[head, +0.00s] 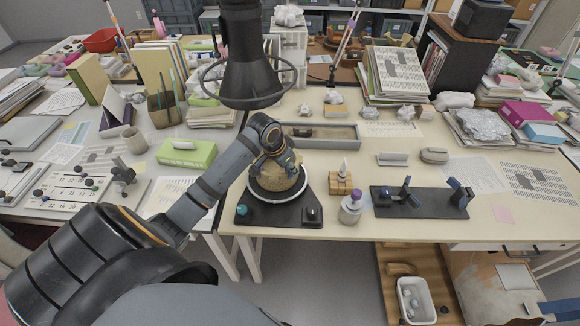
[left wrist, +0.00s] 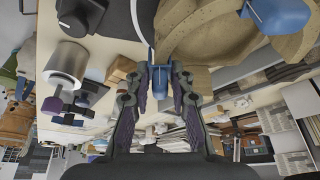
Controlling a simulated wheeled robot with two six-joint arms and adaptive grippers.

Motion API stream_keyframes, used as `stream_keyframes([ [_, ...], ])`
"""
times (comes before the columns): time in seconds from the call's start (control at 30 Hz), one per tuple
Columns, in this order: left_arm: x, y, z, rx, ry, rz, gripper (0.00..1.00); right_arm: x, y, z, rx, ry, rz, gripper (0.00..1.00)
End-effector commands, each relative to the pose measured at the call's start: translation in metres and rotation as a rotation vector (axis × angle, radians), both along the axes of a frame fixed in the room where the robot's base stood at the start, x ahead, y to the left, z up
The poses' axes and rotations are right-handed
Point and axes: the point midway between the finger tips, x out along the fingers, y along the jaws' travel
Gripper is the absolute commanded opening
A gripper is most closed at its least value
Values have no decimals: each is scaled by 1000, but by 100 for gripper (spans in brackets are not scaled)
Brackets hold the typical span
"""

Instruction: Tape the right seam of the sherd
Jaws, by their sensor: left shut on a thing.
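The sherd (head: 268,183), a beige piece of pottery, sits in a white ring on a black stand (head: 285,214) at the table's front edge. It fills the top right of the left wrist view (left wrist: 205,30). My left gripper (head: 284,160) is at the sherd's upper right side and partly hides it. In the left wrist view its fingers (left wrist: 161,78) are shut on a small blue piece of tape (left wrist: 161,74), close against the sherd's edge. Another blue piece (left wrist: 280,14) is on the sherd. The seam itself is hard to make out. My right gripper is not in view.
A black board with blue tape holders (head: 407,190) lies to the right. A purple-capped bottle (head: 351,208) and a wooden block (head: 341,183) stand between. A black lamp-like hood (head: 240,75) hangs above. A grey tray (head: 318,135) lies behind the stand.

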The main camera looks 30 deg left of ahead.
Motion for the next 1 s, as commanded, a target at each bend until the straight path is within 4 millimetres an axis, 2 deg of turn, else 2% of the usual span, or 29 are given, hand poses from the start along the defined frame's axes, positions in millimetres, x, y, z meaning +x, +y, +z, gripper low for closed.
stream_keyframes([
  [0.37,0,0,0,0,0,0,11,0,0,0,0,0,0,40],
  [0.4,0,0,0,0,0,0,24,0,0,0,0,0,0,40],
  [0.6,0,0,0,0,0,0,48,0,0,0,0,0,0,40],
  [0.87,0,0,1,1,-1,-1,48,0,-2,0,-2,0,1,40],
  [1.0,-4,3,13,4,-3,-1,48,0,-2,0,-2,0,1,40],
])
